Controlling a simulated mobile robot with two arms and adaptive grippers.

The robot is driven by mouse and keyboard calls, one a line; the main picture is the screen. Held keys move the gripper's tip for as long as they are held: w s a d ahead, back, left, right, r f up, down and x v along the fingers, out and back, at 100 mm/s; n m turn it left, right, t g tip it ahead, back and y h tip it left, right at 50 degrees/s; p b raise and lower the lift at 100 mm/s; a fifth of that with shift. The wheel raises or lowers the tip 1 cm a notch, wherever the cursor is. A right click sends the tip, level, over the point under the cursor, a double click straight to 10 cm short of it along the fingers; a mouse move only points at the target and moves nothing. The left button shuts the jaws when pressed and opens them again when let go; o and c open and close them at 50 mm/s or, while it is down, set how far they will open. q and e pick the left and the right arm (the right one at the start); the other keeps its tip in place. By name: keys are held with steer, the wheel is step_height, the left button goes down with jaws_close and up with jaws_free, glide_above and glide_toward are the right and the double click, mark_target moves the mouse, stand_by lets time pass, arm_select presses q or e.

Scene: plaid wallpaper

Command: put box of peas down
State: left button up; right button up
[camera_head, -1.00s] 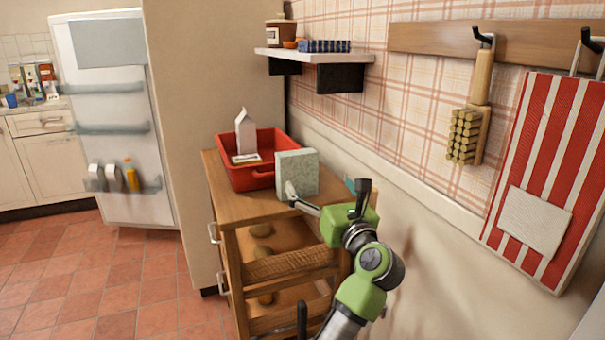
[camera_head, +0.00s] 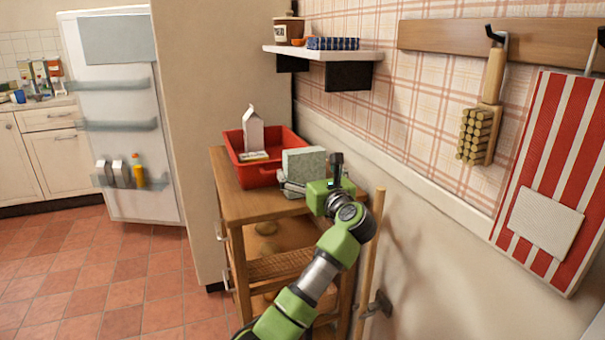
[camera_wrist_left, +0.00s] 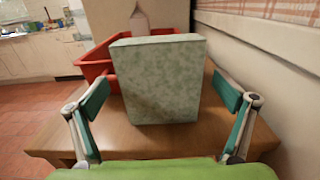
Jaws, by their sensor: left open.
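The box of peas (camera_head: 304,162), a pale green speckled block, stands upright on the wooden cart top (camera_head: 240,207), beside the red crate. It fills the middle of the left wrist view (camera_wrist_left: 158,80), its base on the wood. My left gripper (camera_head: 312,188) is low in front of the box, its body near the cart's right edge. In the left wrist view its two teal-padded fingers are spread wide on either side of the box, with gaps showing, so it is open. In the head view the fingers hide the box's lower part. My right gripper is not in view.
The red crate (camera_head: 262,177) holds a white carton (camera_head: 253,133) just behind the box. The wall with a shelf (camera_head: 325,53) is close on the right. A wooden pole (camera_head: 369,260) leans beside the cart. Bare cart top lies at the front left.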

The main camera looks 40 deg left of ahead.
mark_target(307, 172)
arm_select(q)
steer(key=shift+x, duration=1.55)
steer(key=shift+d+f, duration=0.1)
steer(key=shift+d, duration=0.05)
steer(key=c, duration=0.3)
steer(key=shift+s, duration=0.1)
steer(key=c, duration=1.2)
